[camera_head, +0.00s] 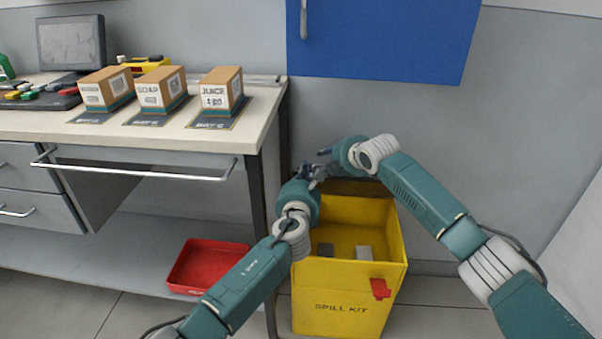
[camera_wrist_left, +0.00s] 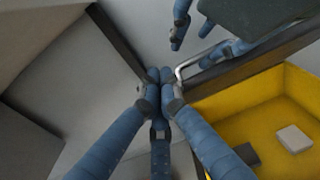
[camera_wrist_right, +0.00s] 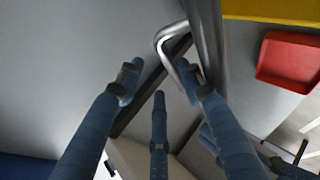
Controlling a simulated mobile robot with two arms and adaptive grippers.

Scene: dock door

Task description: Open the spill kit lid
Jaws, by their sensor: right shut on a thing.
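The yellow spill kit (camera_head: 342,307) stands on the floor right of the bench, its inside exposed from above. Two small blocks, one dark (camera_head: 326,250) and one light grey (camera_head: 364,252), lie inside. A dark band, seemingly the raised lid (camera_head: 360,187), shows at its back rim, partly hidden by my arms. A metal handle (camera_wrist_right: 172,52) shows in the right wrist view. My right gripper (camera_wrist_right: 160,78) is shut on this handle. My left gripper (camera_wrist_left: 160,78) has its fingertips together, empty, close beside the handle (camera_wrist_left: 183,68). A red latch (camera_head: 380,288) is on the kit's front.
A red tray (camera_head: 205,268) lies beneath the bench, left of the kit. The bench (camera_head: 262,112) carries several boxes, and its leg stands close to the kit. A blue panel (camera_head: 385,40) hangs on the wall above.

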